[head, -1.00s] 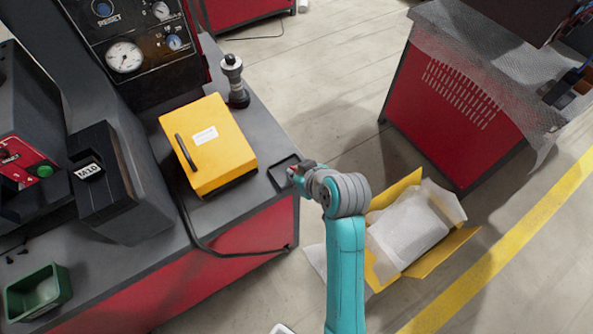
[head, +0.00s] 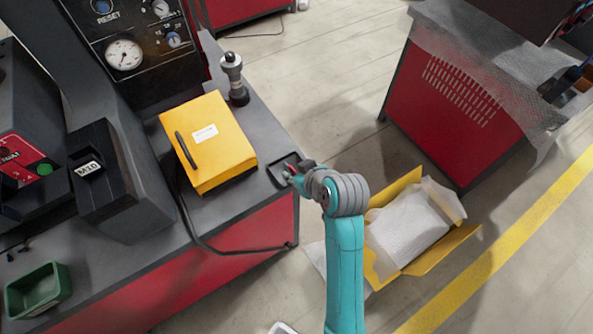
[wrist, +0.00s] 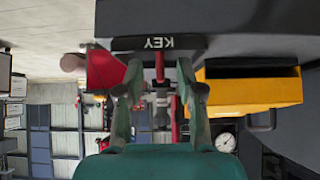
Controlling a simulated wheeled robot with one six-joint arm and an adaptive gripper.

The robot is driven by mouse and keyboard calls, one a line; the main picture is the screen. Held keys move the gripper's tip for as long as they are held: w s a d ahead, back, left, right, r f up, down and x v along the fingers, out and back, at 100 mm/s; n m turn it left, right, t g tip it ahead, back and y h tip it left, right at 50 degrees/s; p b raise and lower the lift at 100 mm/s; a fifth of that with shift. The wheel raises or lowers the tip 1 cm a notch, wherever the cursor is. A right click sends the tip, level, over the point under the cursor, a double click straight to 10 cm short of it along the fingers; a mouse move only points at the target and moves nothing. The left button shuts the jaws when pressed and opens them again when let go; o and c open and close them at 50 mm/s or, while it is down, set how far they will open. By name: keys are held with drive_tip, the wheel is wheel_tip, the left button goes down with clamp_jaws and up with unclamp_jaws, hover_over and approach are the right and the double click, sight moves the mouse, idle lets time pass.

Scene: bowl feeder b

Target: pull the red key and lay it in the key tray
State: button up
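The key tray (head: 273,175) is a small dark tray at the right end of the grey bench top. In the wrist view its KEY label (wrist: 157,43) shows upside down. My gripper (head: 293,169) is at the tray. In the wrist view my gripper (wrist: 159,68) has its teal fingers apart. A small red piece, seemingly the red key (wrist: 160,68), shows between the fingertips with gaps on both sides. The key is small and partly hidden in the head view, so its exact rest on the tray is hard to tell.
A yellow box (head: 216,150) with a handle stands left of the tray. A black and silver post (head: 234,80) stands behind it. A green bin (head: 38,290) is at the front left. An open carton (head: 410,230) lies on the floor to the right.

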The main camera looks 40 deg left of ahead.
drive_tip(key=v, duration=1.2)
drive_tip(key=shift+w+d, duration=0.1)
idle(0.4)
drive_tip(key=s+d+f+m+t+h, duration=0.1)
drive_tip(key=s+d+f+m+t, duration=0.2)
drive_tip(key=d, duration=0.4)
drive_tip(key=s+d+f+m+t+h, duration=0.1)
drive_tip(key=s+d+f+m+t, duration=0.15)
drive_tip(key=d+f, duration=0.45)
drive_tip(key=s+d+f+m+t+h, duration=0.1)
drive_tip(key=s+d+f+m+t, duration=0.2)
drive_tip(key=d, duration=0.5)
drive_tip(key=s+d+r+m+t+h, duration=0.1)
drive_tip(key=s+d+r, duration=0.3)
drive_tip(key=s, duration=0.4)
drive_tip(key=s+d+r+m+t+h, duration=0.1)
drive_tip(key=s+d+r+m+h, duration=0.3)
drive_tip(key=s+d, duration=0.3)
drive_tip(key=s, duration=0.2)
drive_tip(key=shift+s+d+r+t, duration=0.25)
drive_tip(key=shift+d+r+t, duration=0.05)
drive_tip(key=shift+t, duration=0.05)
